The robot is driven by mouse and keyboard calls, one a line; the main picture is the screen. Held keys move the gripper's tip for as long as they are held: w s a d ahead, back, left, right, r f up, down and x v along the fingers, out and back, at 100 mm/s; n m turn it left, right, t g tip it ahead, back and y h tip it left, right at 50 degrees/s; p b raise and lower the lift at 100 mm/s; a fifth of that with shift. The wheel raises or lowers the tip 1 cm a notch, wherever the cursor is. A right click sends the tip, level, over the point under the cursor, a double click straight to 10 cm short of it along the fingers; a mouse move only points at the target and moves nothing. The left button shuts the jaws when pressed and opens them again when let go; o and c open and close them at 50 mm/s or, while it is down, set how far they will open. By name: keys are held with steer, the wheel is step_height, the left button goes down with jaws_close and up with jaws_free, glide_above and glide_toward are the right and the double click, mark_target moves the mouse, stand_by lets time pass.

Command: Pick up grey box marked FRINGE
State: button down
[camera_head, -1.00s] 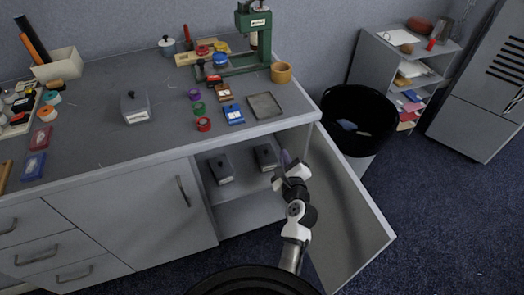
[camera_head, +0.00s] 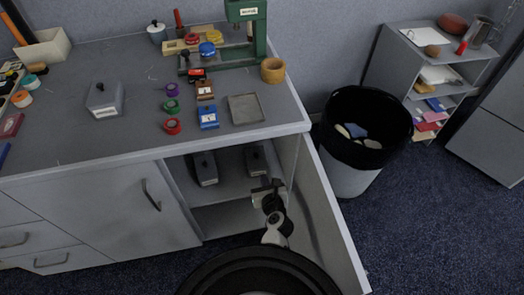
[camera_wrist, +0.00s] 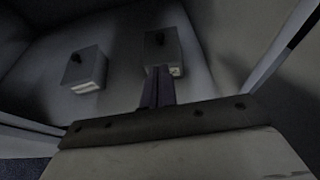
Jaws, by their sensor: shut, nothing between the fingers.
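Three grey boxes with dark knobs and pale labels are in view, and I cannot read FRINGE on any of them. One grey box (camera_head: 104,100) stands on the table top. Inside the open cupboard, a left grey box (camera_head: 205,169) and a right grey box (camera_head: 256,158) stand on the upper shelf. The wrist view also shows the left box (camera_wrist: 86,72) and the right box (camera_wrist: 163,52). My gripper (camera_head: 266,187) is at the cupboard opening, in front of the right box. Its fingers (camera_wrist: 158,84) are shut and empty, overlapping that box's lower front in the picture.
The open cupboard door (camera_head: 325,225) stands right of my arm. The table edge (camera_head: 160,153) overhangs the opening. A black-lined bin (camera_head: 365,125) stands beyond the door. Tape rolls, a tray (camera_head: 245,109) and a green press (camera_head: 254,35) are on the table.

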steer(key=p, duration=0.1)
glide_above(256, 162)
steer(key=shift+w+f, duration=0.15)
steer(key=shift+f, duration=0.8)
